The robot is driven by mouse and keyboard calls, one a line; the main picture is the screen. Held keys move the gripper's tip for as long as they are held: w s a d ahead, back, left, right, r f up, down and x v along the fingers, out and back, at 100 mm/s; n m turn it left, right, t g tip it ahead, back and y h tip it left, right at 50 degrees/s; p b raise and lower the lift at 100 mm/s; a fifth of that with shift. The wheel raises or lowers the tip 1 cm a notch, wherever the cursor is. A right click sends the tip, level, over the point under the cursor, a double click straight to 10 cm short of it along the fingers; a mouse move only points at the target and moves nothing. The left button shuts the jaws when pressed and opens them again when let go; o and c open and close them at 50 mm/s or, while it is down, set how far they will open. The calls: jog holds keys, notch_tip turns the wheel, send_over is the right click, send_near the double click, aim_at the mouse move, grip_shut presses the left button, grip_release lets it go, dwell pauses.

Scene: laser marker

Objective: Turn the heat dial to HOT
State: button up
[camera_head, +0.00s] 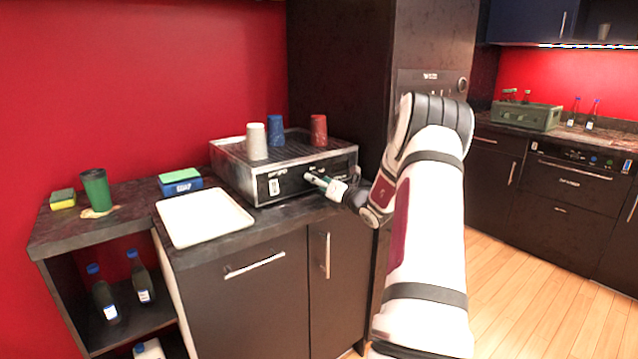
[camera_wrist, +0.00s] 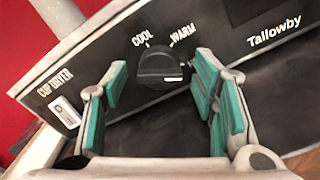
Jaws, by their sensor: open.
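The heat dial (camera_wrist: 160,66) is a black knob on the front panel of the cup dryer (camera_wrist: 62,84). In the wrist view the labels COOL and WARM show above it; no HOT label is visible, and the right finger covers part of the panel. I cannot tell clearly where the dial points. My gripper (camera_wrist: 160,82) is open, with one teal-padded finger on each side of the dial and none visibly touching it. In the head view the cup dryer (camera_head: 262,190) stands on the counter, and my gripper (camera_head: 318,181) is at its front, hiding the dial.
White (camera_head: 256,142), blue (camera_head: 275,130) and red (camera_head: 319,130) cups stand on the dryer. A white tray (camera_head: 203,218), a sponge box (camera_head: 180,183) and a green cup (camera_head: 96,190) are on the counter to the left. A tall dark cabinet (camera_head: 340,70) rises behind the dryer.

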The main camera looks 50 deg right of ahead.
jog(key=v, duration=1.1)
jog(key=shift+s+a, duration=0.2)
jog(key=shift+s, duration=0.15)
